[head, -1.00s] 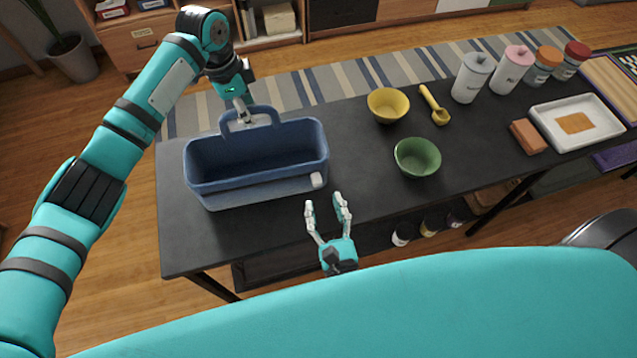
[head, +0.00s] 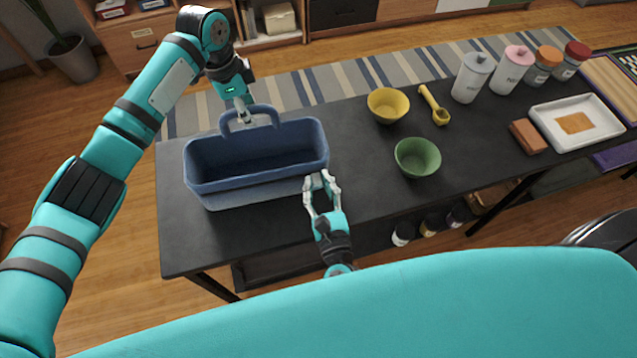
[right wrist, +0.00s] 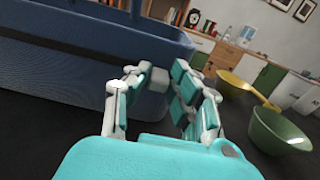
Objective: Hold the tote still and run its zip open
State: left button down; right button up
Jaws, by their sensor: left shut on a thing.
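The blue tote (head: 250,188) stands open-topped on the black table, with a raised loop handle at its far side. My left gripper (head: 241,112) is shut on the tote's handle (head: 225,122). My right gripper (head: 317,181) is at the tote's front right corner with its fingers apart. In the right wrist view a small grey zip pull (right wrist: 152,104) sticks out from the tote's wall (right wrist: 60,75) between the fingers of my right gripper (right wrist: 162,78). I cannot tell whether a finger touches it.
A green bowl (head: 417,158), a yellow bowl (head: 388,105) and a yellow scoop (head: 434,105) lie right of the tote. Canisters, a brown block (head: 528,136) and a white tray (head: 548,112) are further right. The black table (head: 230,235) is bare before the tote.

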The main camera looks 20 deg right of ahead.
aim_at(271, 181)
grip_shut()
jog(key=a, duration=1)
jog(key=shift+w+f, duration=0.1)
jog(key=shift+w, duration=0.15)
jog(key=o, duration=0.8)
grip_release()
jog(key=shift+d, duration=0.1)
jog(key=shift+c, duration=0.2)
jog(key=s, duration=1.2)
jog(key=shift+a, duration=0.4)
